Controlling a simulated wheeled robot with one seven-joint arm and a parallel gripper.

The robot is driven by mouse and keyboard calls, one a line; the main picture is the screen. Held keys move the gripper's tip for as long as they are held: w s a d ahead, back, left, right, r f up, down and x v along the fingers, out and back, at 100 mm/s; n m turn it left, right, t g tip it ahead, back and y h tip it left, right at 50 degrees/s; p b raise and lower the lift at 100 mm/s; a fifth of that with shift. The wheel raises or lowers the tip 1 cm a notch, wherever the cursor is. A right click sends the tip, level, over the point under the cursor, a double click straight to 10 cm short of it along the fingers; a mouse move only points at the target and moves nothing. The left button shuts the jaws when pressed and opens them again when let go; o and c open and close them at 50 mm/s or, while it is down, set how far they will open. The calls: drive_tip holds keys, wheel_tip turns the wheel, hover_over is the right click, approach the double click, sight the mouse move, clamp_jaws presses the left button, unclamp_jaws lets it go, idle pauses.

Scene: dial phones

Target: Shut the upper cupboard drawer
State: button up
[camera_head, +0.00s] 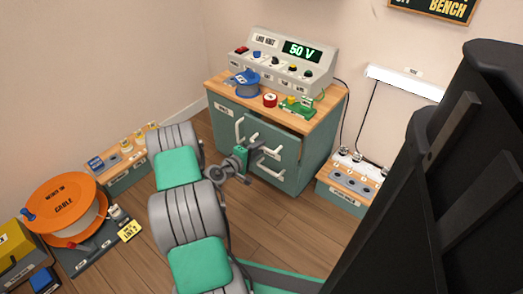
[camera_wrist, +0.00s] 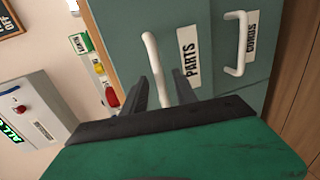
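The green cupboard (camera_head: 290,185) stands against the back wall under a wooden top. Its upper drawer (camera_head: 288,143) appears pulled out a little, with a dark gap under the top. The wrist view shows the drawer front (camera_wrist: 220,88) sideways, with a PARTS label and a white bar handle (camera_wrist: 151,48). My gripper (camera_head: 250,160) is in front of the drawers. In the wrist view, my gripper (camera_wrist: 160,88) has its two dark fingers apart, the handle's lower part between or just beyond them. Whether they touch it is unclear. The lower drawer, labelled CORDS, has its own handle (camera_wrist: 236,43).
A socket box (camera_head: 345,190) is right of the cupboard. An orange cable reel (camera_head: 65,208) is at left. Wooden floor is clear in front of the cupboard.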

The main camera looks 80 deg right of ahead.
drive_tip(key=shift+x, duration=1)
clamp_jaws()
idle(0.4)
drive_tip(key=shift+w, duration=0.1)
